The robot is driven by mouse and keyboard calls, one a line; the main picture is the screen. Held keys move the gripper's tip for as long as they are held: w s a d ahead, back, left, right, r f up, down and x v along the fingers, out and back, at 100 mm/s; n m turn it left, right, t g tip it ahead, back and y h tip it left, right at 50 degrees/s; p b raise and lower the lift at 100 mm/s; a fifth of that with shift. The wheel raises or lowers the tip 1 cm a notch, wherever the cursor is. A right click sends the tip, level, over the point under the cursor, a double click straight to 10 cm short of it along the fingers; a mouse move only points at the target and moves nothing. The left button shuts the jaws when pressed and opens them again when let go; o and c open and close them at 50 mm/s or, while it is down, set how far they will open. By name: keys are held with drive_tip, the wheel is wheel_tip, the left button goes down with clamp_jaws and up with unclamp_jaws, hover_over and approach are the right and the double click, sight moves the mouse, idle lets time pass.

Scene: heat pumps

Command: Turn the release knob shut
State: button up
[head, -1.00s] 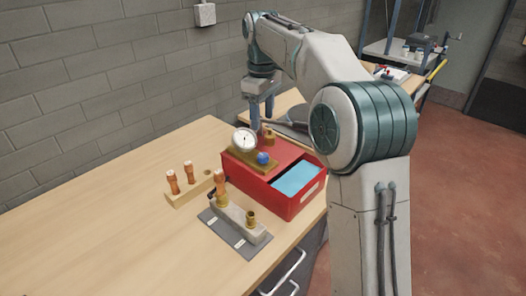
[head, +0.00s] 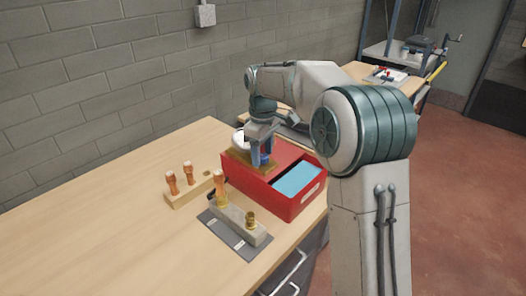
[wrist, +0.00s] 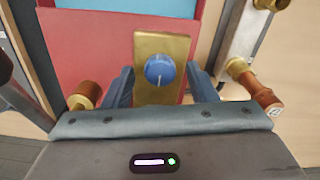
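The release knob (wrist: 160,70) is a round blue knob with a white pointer line, on a brass plate (wrist: 163,44) on the red unit (head: 262,189). In the wrist view the line runs roughly up and down the picture. My gripper (wrist: 160,74) is open, with one finger on each side of the knob and gaps between. I cannot tell whether the fingertips reach down to knob height. In the head view my gripper (head: 262,153) is over the plate and largely hides the knob.
A white gauge (head: 239,138) is partly hidden behind my gripper. A grey manifold (head: 238,222) with copper and brass fittings and a wooden holder (head: 187,194) stand left. The bench (head: 110,220) is clear at left.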

drive_tip(key=c, duration=0.9)
drive_tip(key=shift+m, duration=0.3)
drive_tip(key=m+p, duration=0.1)
drive_tip(key=m, duration=0.1)
drive_tip(key=shift+r+m, duration=0.1)
drive_tip(key=shift+m, duration=0.3)
drive_tip(key=m+p, duration=0.2)
drive_tip(key=m, duration=0.3)
drive_tip(key=m+p, duration=0.1)
drive_tip(key=m, duration=0.8)
drive_tip(key=shift+d+p, duration=0.1)
drive_tip(key=shift+p, duration=0.2)
drive_tip(key=shift+m, duration=0.4)
